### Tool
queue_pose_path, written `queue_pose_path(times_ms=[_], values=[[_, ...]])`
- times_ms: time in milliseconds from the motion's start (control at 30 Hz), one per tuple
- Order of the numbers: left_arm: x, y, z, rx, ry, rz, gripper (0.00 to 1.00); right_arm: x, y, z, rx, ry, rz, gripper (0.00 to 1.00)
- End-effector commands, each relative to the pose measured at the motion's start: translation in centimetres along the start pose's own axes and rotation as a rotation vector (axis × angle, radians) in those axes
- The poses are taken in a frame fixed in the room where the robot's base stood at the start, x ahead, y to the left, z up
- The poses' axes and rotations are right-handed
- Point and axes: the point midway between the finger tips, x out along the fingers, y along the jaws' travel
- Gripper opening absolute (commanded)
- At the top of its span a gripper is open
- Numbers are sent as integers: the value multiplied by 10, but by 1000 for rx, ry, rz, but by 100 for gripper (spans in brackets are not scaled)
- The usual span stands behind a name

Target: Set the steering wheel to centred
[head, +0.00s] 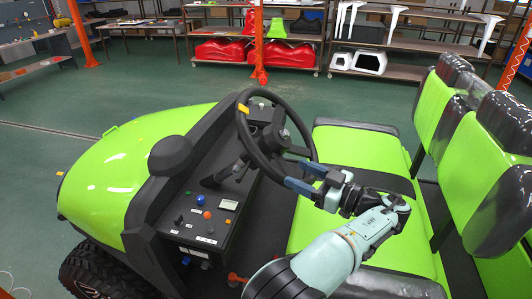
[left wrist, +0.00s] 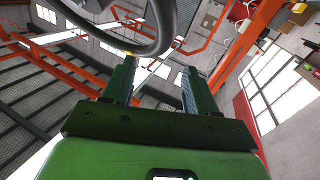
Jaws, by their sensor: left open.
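The black steering wheel (head: 244,127) stands tilted on the cart's dash in the head view. A yellow mark (head: 243,108) sits on its rim at the upper left. My left gripper (head: 293,172) is open at the wheel's lower right, its blue fingers pointing toward the rim. In the left wrist view the dark rim (left wrist: 160,30) curves across the top, just past the fingertips of my left gripper (left wrist: 158,66). Nothing shows between the fingers. I cannot tell whether a finger touches the rim. My right gripper is not in view.
The dash panel (head: 205,230) has several knobs, buttons and a small display. Green seats (head: 355,150) with tall backrests (head: 448,105) lie to the right of the wheel. A green hood (head: 115,170) is at the left. Shelves (head: 400,72) and orange posts stand far behind.

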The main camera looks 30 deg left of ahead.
Motion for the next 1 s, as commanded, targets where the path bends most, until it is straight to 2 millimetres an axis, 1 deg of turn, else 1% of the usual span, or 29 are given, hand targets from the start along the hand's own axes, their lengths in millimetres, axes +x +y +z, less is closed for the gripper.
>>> queue_pose_path(times_ms=[33,167,300,500,600,700,1000], values=[[10,0,0,3,-1,-3,58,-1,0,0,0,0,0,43],[36,0,-1,4,-1,-3,58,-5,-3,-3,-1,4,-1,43],[67,0,-1,4,-2,-4,58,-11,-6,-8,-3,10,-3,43],[102,1,-1,4,-3,-2,58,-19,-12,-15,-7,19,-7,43],[114,1,0,6,-2,-1,58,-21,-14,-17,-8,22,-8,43],[120,1,1,6,-3,0,58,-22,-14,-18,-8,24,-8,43],[123,0,2,7,-3,1,58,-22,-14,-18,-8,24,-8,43]])
